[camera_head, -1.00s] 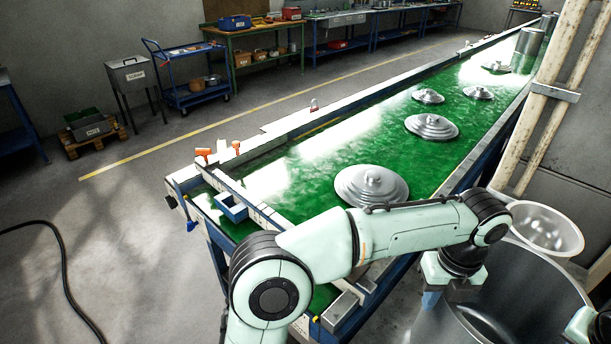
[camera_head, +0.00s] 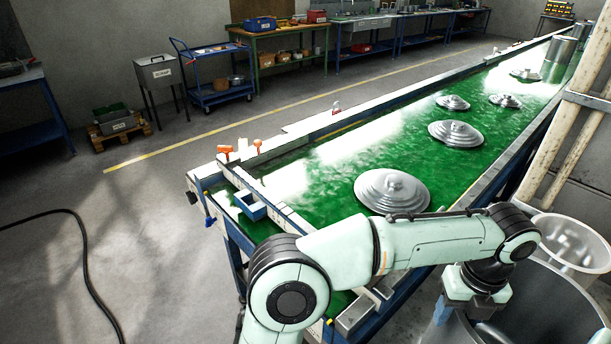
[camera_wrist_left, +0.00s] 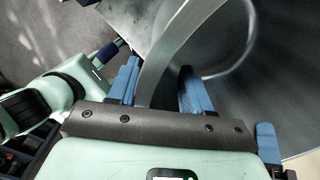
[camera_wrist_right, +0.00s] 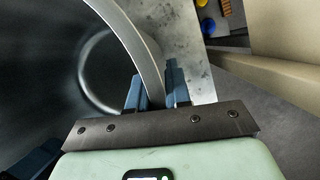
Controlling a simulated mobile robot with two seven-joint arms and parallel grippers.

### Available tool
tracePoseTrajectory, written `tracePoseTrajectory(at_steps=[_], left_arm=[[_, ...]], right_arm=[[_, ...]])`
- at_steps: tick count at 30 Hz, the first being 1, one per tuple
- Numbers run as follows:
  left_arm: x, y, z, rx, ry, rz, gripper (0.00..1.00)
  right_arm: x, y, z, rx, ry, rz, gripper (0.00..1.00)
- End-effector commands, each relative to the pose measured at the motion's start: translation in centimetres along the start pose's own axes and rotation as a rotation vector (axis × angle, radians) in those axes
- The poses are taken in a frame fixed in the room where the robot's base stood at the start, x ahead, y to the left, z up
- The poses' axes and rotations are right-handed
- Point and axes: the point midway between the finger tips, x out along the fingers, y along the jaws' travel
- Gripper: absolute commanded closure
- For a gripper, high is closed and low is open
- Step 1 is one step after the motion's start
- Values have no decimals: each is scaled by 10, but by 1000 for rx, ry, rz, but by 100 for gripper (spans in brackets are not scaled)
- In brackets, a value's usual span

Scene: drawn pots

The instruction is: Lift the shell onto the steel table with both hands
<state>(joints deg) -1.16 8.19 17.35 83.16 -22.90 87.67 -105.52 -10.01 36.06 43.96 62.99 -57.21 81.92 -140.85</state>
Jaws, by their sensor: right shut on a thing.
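The shell (camera_head: 548,292) is a large, dark grey, open-topped metal cylinder at the lower right of the head view, partly cut off by the frame. My left gripper (camera_head: 462,312) is at its near left rim. In the left wrist view, the shell's curved rim (camera_wrist_left: 172,55) runs between the blue fingers (camera_wrist_left: 160,88), with a gap showing beside the right finger. In the right wrist view, my right gripper (camera_wrist_right: 153,88) is shut on the shell's rim (camera_wrist_right: 140,45). A bare steel surface, perhaps the steel table (camera_wrist_right: 188,60), lies below and beside the shell there.
A long green-topped bench (camera_head: 330,185) with several stepped metal lids runs to the back right.

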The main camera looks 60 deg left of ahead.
Motion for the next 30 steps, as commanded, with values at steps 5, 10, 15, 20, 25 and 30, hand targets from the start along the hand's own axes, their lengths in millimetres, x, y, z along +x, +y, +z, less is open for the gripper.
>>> tracePoseTrajectory(at_steps=[5,10,15,20,25,30], left_arm=[[1,1,2,-2,-2,3,52],[2,2,2,-4,-2,7,52],[1,2,3,-4,-2,7,52],[1,2,3,-5,-3,7,52],[-14,1,3,-4,-4,5,52],[-35,1,2,-3,-3,5,52]], right_arm=[[0,-3,1,4,-2,-4,100],[1,-4,1,6,-1,-8,52],[0,-5,1,7,-2,-8,52],[0,-5,2,7,-2,-8,52],[-16,-5,2,9,-5,-7,52],[-36,-4,2,9,-5,-7,52]])
